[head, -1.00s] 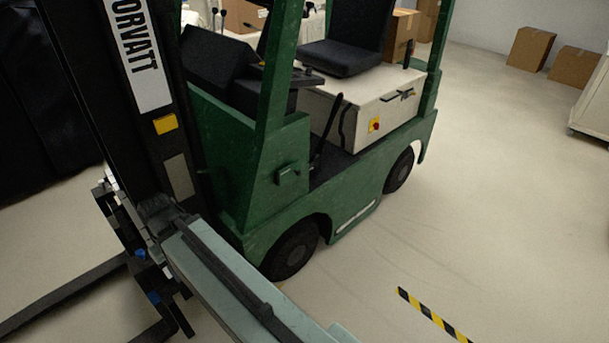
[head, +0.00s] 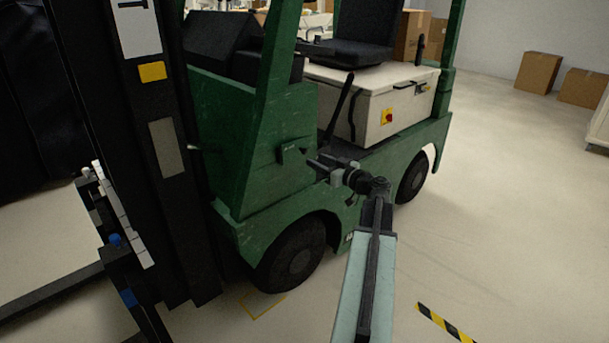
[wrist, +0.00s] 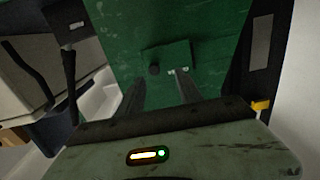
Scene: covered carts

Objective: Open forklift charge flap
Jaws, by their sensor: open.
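The green forklift (head: 240,150) stands in front of me. A small green flap (head: 291,151) sits on its front side panel, left of my gripper (head: 318,164). Nothing shows between the fingers. I cannot tell whether the fingertips touch the flap; it looks closed or nearly so.
The black mast (head: 165,130) stands left of the flap. The white battery box (head: 375,108) and seat (head: 350,50) are to the right, a front wheel (head: 292,257) below. Cardboard boxes (head: 538,71) stand far right. The floor at right is clear, with striped tape (head: 445,325).

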